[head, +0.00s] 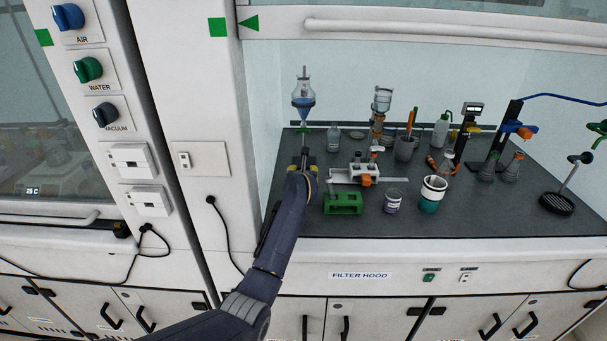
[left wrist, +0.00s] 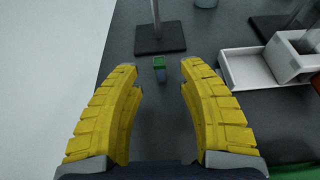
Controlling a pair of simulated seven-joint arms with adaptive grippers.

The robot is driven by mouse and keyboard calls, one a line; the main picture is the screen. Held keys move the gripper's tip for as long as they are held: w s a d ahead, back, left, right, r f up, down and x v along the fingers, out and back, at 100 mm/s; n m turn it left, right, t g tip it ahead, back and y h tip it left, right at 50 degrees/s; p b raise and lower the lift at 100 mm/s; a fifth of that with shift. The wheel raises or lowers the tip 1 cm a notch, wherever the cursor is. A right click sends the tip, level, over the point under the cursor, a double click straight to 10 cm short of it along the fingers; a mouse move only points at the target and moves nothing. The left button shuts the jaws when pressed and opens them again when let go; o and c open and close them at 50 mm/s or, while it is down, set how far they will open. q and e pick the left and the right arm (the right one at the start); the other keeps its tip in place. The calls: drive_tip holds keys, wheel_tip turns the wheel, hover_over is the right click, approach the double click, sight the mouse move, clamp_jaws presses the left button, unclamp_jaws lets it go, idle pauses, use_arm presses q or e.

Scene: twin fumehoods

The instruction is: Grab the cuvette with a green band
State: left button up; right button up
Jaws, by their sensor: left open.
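In the left wrist view a small dark cuvette with a green band (left wrist: 159,62) at its top stands on the dark worktop. It lies between the tips of my left gripper (left wrist: 159,75), a little ahead of them. The yellow fingers are open, one on each side, with a gap to the cuvette. In the head view my left gripper (head: 303,153) is over the left part of the hood's worktop, and I cannot make out the cuvette there. My right gripper is in neither view.
A stand base (left wrist: 160,38) is just beyond the cuvette. A white device with a tray (left wrist: 245,75) is to the right. In the head view a green rack (head: 343,204), a purple-white jar (head: 392,203) and a teal-white cup (head: 431,196) stand nearer the front.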

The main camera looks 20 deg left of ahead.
use_arm(q)
drive_tip(key=shift+x, duration=2.3)
drive_tip(key=shift+r, duration=0.1)
drive_tip(key=shift+c, duration=0.4)
clamp_jaws()
